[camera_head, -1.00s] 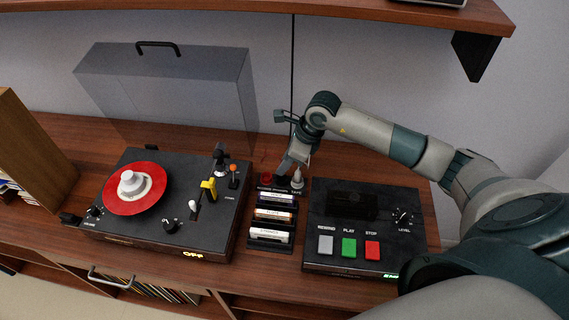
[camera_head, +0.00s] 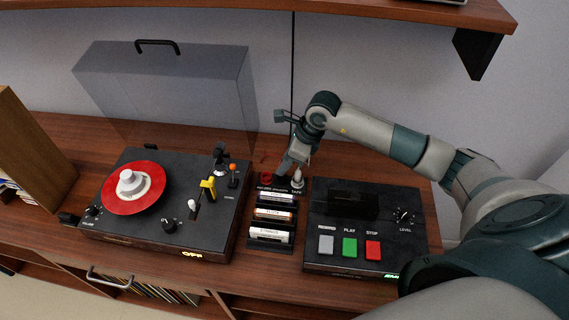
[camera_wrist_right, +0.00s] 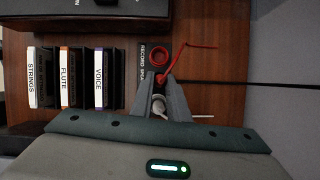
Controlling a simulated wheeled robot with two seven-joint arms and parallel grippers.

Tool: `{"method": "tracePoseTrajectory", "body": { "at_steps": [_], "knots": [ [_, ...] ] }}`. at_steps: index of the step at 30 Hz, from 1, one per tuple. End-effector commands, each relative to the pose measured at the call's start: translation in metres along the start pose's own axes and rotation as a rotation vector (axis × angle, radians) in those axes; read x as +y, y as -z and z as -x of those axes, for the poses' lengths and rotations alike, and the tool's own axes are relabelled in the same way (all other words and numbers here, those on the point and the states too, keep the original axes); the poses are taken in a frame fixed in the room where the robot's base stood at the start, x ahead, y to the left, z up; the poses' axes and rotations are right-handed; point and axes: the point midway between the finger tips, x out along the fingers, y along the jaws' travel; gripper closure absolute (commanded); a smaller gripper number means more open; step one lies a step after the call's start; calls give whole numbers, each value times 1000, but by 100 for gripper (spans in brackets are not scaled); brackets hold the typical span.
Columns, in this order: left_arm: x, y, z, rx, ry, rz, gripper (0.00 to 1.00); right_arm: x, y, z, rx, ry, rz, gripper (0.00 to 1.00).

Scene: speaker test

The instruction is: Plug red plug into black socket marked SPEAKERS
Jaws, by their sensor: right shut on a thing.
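My right gripper (camera_head: 285,174) points down over the labelled socket strip between the turntable and the tape deck. In the right wrist view its fingers (camera_wrist_right: 164,79) are closed around the red plug (camera_wrist_right: 163,77), of which only a small red part and its red cable (camera_wrist_right: 188,46) show. The strip (camera_wrist_right: 147,62) reads RECORD and part of SPEAKERS. The black SPEAKERS socket is hidden under the fingertips, so I cannot tell whether the plug is in it. My left gripper is not in view.
A red ring socket (camera_wrist_right: 158,57) lies beside the fingertips; a pale grey plug (camera_head: 297,179) stands by TAPE. Labelled cassettes (camera_head: 272,215) lie in front, the turntable (camera_head: 140,235) left, the tape deck (camera_head: 330,262) right. A dark cable (camera_wrist_right: 250,85) runs to the wall.

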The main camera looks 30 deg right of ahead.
Motion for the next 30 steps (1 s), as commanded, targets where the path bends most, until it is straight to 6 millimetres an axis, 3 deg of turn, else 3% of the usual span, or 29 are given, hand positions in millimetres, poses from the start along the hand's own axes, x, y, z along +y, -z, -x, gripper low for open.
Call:
{"method": "tracePoseTrajectory", "body": {
  "at_steps": [30],
  "knots": [
    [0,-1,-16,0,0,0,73,0,7,-16,0,0,0,100]
  ]
}}
